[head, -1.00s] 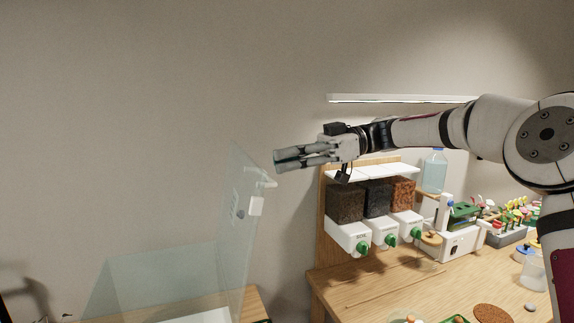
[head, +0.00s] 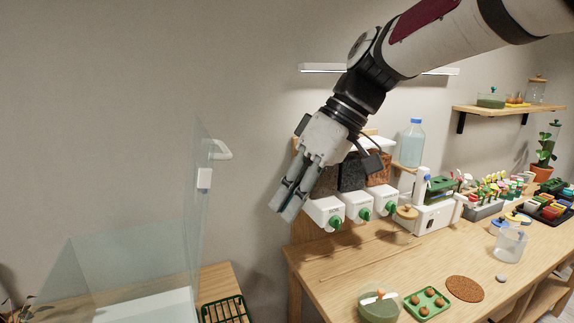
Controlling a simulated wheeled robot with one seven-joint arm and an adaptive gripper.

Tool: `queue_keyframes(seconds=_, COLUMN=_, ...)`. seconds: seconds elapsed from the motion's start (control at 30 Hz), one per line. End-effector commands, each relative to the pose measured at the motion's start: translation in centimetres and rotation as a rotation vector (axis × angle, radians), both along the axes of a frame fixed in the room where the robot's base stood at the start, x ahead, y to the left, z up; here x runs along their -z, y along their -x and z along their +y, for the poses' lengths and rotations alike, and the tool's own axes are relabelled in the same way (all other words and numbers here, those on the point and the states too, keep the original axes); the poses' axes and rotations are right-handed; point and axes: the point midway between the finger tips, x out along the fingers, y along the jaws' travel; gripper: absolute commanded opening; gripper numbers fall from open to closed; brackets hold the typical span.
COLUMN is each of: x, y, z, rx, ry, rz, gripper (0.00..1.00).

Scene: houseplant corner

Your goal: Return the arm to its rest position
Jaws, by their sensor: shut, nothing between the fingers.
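My gripper (head: 283,207) is in the upper middle of the head view, at the end of my arm, which reaches in from the upper right. It points down and to the left. Its fingers are shut with nothing between them. It is in the air in front of the soil dispensers and hides part of the leftmost one.
A glass panel with a handle (head: 218,150) stands left of my gripper. White dispensers with green knobs (head: 360,206) stand behind it on the wooden table (head: 345,262). A glass bowl (head: 379,306), a green tray (head: 427,303) and a cork mat (head: 464,289) lie at the front.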

Motion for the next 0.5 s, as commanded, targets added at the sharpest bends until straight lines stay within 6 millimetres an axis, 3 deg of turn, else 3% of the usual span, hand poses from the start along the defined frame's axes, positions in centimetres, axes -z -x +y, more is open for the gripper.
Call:
queue_keyframes(seconds=0.2, x=1.6, y=5.4, z=-6.2, rx=0.361, ry=0.227, rz=-0.049, gripper=0.00)
queue_keyframes(seconds=0.5, x=3.9, y=12.5, z=-14.8, rx=0.839, ry=0.318, rz=-0.164, gripper=0.00)
